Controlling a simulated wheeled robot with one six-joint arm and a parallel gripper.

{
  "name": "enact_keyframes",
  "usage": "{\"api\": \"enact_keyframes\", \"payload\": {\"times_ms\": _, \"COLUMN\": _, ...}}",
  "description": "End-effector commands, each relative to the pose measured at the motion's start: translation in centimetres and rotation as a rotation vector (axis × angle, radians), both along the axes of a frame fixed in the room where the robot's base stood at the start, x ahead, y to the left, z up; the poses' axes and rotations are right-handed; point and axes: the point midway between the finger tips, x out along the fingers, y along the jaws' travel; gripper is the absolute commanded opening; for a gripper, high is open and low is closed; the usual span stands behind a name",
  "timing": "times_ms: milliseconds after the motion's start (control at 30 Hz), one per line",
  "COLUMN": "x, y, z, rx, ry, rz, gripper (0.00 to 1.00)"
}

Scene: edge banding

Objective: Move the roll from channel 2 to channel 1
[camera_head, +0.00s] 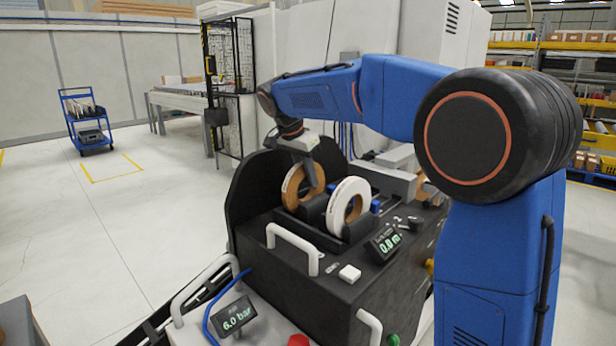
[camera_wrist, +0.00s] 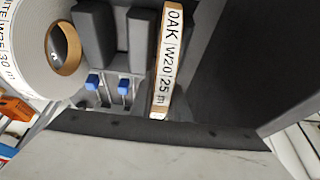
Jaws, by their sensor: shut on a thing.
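The oak roll (camera_head: 292,190), brown and labelled "OAK W20 25 m", stands upright on the left of the black machine's roll holder. My gripper (camera_head: 312,172) reaches down from above and is shut on it. In the wrist view the oak roll (camera_wrist: 167,62) shows edge-on; the fingertips are not clear there. I cannot tell whether its bottom still rests in the holder. The white roll (camera_head: 348,204), also in the wrist view (camera_wrist: 38,50), stands upright to the right of the oak roll. Dark grey blocks (camera_wrist: 142,40) lie between the rolls. No channel numbers are readable.
Two blue clips (camera_wrist: 93,81) sit by the blocks. A tall black plate (camera_head: 252,185) rises left of the oak roll. White handles (camera_head: 293,240) and a length display (camera_head: 386,245) are at the machine's front. A blue cart (camera_head: 88,120) stands far off on open floor.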

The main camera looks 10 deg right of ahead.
Motion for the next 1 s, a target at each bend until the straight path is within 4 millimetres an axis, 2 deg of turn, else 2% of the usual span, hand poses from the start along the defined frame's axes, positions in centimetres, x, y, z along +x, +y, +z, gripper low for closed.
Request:
{"api": "enact_keyframes", "payload": {"times_ms": 200, "x": 0.0, "y": 0.0, "z": -0.5, "rx": 0.001, "ry": -0.001, "rz": 0.0, "gripper": 0.0}}
{"api": "enact_keyframes", "payload": {"times_ms": 233, "x": 0.0, "y": 0.0, "z": -0.6, "rx": 0.0, "ry": 0.0, "rz": 0.0, "gripper": 0.18}}
{"api": "enact_keyframes", "payload": {"times_ms": 300, "x": 0.0, "y": 0.0, "z": -0.5, "rx": 0.0, "ry": 0.0, "rz": 0.0, "gripper": 0.34}}
{"api": "enact_keyframes", "payload": {"times_ms": 667, "x": 0.0, "y": 0.0, "z": -0.3, "rx": 0.0, "ry": 0.0, "rz": 0.0, "gripper": 0.34}}
{"api": "enact_keyframes", "payload": {"times_ms": 867, "x": -0.4, "y": 0.7, "z": 1.9, "rx": 0.0, "ry": -0.002, "rz": 0.002, "gripper": 0.34}}
{"api": "enact_keyframes", "payload": {"times_ms": 1000, "x": -0.9, "y": 1.5, "z": 4.5, "rx": 0.001, "ry": -0.003, "rz": 0.002, "gripper": 0.34}}
